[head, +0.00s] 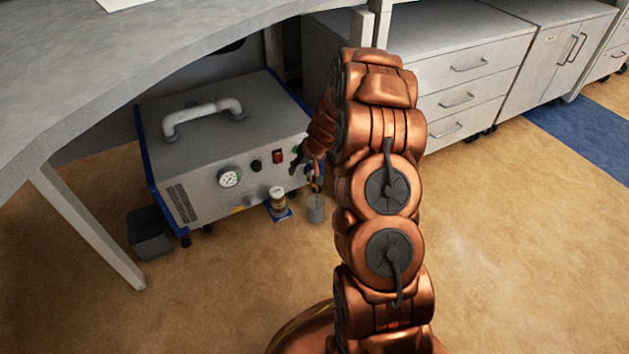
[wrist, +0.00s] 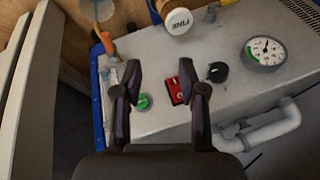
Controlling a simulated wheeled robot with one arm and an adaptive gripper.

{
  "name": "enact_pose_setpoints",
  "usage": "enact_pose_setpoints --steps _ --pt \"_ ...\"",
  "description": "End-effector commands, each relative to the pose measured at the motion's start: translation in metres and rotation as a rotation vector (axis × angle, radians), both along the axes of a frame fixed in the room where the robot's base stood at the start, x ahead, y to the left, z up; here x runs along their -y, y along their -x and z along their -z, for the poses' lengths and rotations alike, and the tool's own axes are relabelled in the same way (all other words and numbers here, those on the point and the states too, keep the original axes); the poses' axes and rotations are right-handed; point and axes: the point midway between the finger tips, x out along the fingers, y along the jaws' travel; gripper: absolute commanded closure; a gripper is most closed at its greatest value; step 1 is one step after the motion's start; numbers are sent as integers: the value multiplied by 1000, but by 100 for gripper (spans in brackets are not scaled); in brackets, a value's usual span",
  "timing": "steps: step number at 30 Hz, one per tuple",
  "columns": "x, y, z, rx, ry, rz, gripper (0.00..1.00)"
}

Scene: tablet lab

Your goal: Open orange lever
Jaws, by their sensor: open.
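The orange lever (wrist: 107,41) shows small in the wrist view, near the blue-edged corner of a grey machine (wrist: 150,45). In the head view, orange parts (head: 314,180) show at the machine's front right, partly hidden by my gripper and arm. My gripper (wrist: 160,68) is open and empty, with its two dark fingers apart in front of the panel. A green button (wrist: 144,102) and a red switch (wrist: 178,90) show between and beside the fingers. The lever lies outside the fingers, up and left of the left finger in the wrist view, apart from it.
A translucent cup-like part (wrist: 97,9) is close to the lever. A desk (head: 130,60) overhangs the machine; drawers (head: 455,85) stand right. The right floor is clear.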

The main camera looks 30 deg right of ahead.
Motion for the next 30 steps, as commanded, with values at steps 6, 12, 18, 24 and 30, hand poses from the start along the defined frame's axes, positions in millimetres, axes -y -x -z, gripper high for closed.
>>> enact_pose_setpoints --steps 6,12,18,24,30 --pt "58 -3 47 15 59 85 59" --pt "78 -4 62 20 85 113 59" --pt "78 -11 81 20 87 112 59" --pt "77 -23 106 19 86 112 59" --pt "76 -32 124 19 86 111 59"
